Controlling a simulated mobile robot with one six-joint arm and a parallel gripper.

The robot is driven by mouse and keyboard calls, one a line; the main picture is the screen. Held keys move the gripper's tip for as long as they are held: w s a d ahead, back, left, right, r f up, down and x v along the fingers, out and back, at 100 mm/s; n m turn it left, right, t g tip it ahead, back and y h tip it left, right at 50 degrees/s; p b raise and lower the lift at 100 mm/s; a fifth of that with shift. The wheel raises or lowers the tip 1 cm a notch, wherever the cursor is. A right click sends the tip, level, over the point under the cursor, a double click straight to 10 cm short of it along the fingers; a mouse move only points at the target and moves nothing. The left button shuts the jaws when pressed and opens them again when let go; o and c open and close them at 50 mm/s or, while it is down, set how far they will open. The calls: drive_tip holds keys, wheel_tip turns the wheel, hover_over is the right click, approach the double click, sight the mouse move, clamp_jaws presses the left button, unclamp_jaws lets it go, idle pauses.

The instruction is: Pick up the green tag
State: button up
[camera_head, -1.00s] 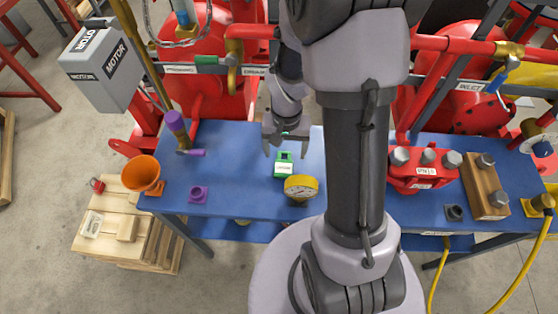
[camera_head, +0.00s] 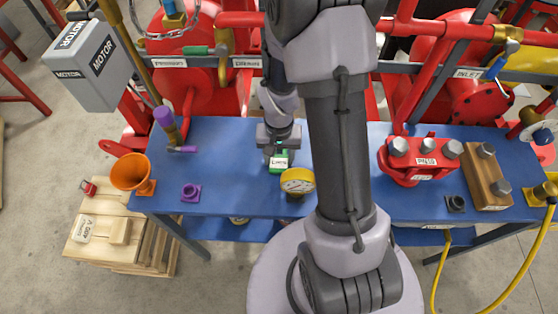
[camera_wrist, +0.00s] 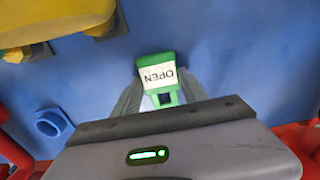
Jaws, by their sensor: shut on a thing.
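The green tag (camera_head: 279,160) carries a white label and is on the blue table behind the yellow gauge. I cannot tell whether the tag is lifted off the table.
The yellow gauge (camera_head: 297,181) stands just in front of the tag. An orange funnel (camera_head: 131,172), a purple square fitting (camera_head: 190,193) and a purple-handled tool (camera_head: 166,120) are at the left. A red flanged block (camera_head: 418,158) is at the right. The blue table (camera_head: 232,190) is clear left of the tag.

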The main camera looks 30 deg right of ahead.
sight(279, 160)
wheel_tip(279, 160, up, 10)
drive_tip(key=p, duration=0.4)
drive_tip(key=shift+c, duration=0.2)
idle(0.7)
